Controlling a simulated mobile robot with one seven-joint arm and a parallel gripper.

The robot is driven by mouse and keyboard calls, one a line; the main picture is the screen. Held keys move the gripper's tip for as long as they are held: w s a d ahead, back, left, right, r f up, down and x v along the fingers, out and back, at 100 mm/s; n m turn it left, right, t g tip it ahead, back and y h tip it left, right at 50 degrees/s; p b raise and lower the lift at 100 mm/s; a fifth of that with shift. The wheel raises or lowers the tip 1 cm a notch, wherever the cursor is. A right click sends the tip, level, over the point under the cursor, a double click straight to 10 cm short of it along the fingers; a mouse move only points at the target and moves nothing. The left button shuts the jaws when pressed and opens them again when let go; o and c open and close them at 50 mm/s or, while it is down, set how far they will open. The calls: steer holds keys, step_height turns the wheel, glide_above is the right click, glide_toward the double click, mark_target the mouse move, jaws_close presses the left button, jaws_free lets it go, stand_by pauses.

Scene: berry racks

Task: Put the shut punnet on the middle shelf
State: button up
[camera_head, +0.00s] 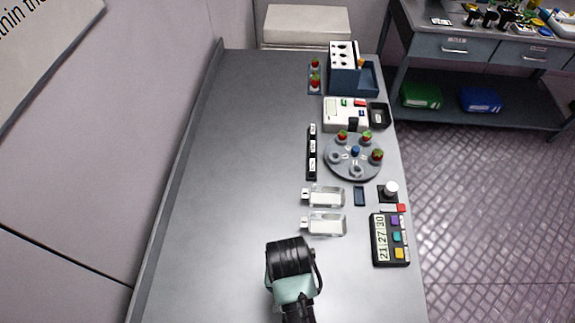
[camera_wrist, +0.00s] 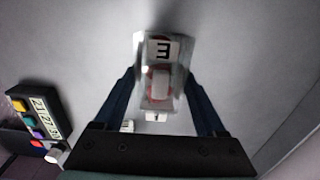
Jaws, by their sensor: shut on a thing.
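The punnet (camera_wrist: 141,62) is a clear box with something red inside and a white label with a dark mark on top. In the wrist view it sits between the two dark blue fingers of my gripper (camera_wrist: 160,88), which is shut on it. A grey surface shows behind it. In the head view my wrist (camera_head: 290,258) is over the near end of the grey bench and hides the fingers and the held punnet. I cannot make out a middle shelf in either view.
Two clear containers (camera_head: 325,224) lie on the bench (camera_head: 230,190) ahead of my wrist. A round grey turntable (camera_head: 353,174) holds several strawberries. A panel with coloured buttons (camera_head: 391,240) is at the right edge. The bench's left side is clear.

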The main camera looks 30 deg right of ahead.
steer(key=shift+f, duration=2.1)
steer(key=shift+f, duration=0.1)
steer(key=o, duration=1.4)
step_height(320, 180, up, 12)
steer(key=shift+r, duration=0.1)
